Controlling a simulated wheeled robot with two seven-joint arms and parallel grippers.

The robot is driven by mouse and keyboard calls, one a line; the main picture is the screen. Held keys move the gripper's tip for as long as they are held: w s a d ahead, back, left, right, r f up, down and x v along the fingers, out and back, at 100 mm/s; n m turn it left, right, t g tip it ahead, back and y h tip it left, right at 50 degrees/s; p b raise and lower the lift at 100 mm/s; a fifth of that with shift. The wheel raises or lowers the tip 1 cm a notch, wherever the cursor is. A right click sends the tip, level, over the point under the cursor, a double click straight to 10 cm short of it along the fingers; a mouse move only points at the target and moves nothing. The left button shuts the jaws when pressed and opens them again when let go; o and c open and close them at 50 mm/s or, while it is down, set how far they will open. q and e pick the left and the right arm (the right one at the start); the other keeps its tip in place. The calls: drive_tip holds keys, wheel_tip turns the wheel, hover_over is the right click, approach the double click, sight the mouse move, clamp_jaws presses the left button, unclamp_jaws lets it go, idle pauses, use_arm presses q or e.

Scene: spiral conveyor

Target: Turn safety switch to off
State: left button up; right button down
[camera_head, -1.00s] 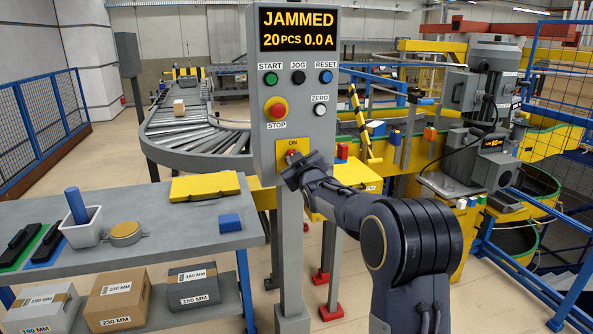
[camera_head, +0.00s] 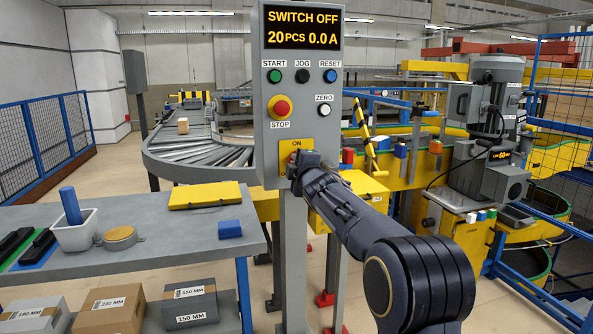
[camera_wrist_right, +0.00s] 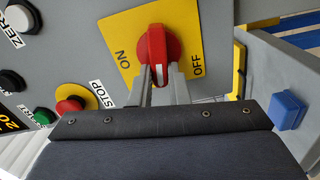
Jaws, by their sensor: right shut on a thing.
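The safety switch is a red knob (camera_wrist_right: 151,45) on a yellow plate (camera_head: 296,145) low on the grey control panel. The plate carries ON and OFF labels in the right wrist view. The panel display (camera_head: 303,29) reads SWITCH OFF, 20 PCS, 0.0 A. My right gripper (camera_head: 294,161) is at the plate, and its fingers also show in the right wrist view (camera_wrist_right: 160,82), shut on the knob. In the head view my gripper hides most of the knob and the OFF label. My left gripper is out of view.
Above the switch sit the red STOP button (camera_head: 281,108) and the START, JOG, RESET and ZERO buttons. A grey table (camera_head: 170,246) with a yellow lid, blue block and white cup stands at left. A roller conveyor (camera_head: 190,157) curves behind.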

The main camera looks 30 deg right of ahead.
drive_tip(key=shift+f+n+b, duration=0.2)
drive_tip(key=shift+n+b, duration=0.25)
drive_tip(key=shift+n, duration=0.55)
drive_tip(key=c, duration=1.4)
unclamp_jaws()
drive_tip(key=b+v, duration=0.5)
drive_tip(key=v, duration=0.2)
drive_tip(key=shift+s+a+b, duration=0.1)
drive_tip(key=shift+s+b, duration=0.3)
drive_tip(key=shift+f, duration=0.1)
